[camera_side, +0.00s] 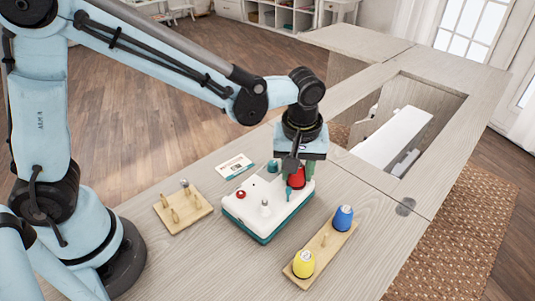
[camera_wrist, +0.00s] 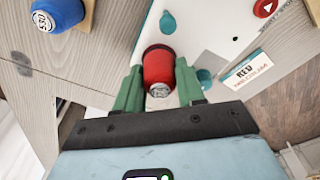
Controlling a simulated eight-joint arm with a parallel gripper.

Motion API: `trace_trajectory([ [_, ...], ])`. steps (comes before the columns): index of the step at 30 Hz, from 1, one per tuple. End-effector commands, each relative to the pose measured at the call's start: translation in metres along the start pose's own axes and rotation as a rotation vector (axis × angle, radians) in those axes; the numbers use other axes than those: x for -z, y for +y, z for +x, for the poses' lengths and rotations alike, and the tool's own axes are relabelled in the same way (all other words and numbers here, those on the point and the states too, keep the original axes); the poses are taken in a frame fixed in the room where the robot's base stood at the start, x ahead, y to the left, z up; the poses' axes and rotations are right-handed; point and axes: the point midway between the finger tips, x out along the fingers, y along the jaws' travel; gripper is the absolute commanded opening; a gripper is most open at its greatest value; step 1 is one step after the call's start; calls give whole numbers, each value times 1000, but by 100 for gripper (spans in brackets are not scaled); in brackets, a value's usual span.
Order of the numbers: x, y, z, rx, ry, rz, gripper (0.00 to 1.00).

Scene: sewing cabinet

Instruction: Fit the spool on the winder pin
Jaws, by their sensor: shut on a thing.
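My gripper (camera_side: 296,174) is shut on the red spool (camera_side: 298,180). In the wrist view the red spool (camera_wrist: 158,72) sits between the green fingers (camera_wrist: 159,88), its labelled end towards the camera. The spool is at the back right part of the white winder (camera_side: 238,212), which has a teal base. A short metal post (camera_side: 265,204) stands bare on the winder's top, apart from the spool. A teal part (camera_side: 289,191) stands just in front of the spool. The spool's lower end is hidden, so I cannot tell whether it touches the winder or has a pin inside it.
A wooden board (camera_side: 325,243) holds a yellow spool (camera_side: 304,264) and a blue spool (camera_side: 343,218). A pegged block (camera_side: 183,208) stands left of the winder. A printed card (camera_side: 235,165) lies behind it. The cabinet opening (camera_side: 448,103) is at the back right.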

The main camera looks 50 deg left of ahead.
Motion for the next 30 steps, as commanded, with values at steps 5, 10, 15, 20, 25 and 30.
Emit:
trace_trajectory([
  [5, 0, 0, 0, 0, 0, 0, 48],
  [10, 0, 0, 0, 0, 0, 0, 68],
  [15, 0, 0, 0, 0, 0, 0, 68],
  [20, 0, 0, -3, 0, 0, 0, 68],
  [25, 0, 0, -21, 0, 0, 1, 68],
  [30, 0, 0, -51, 0, 0, 1, 68],
])
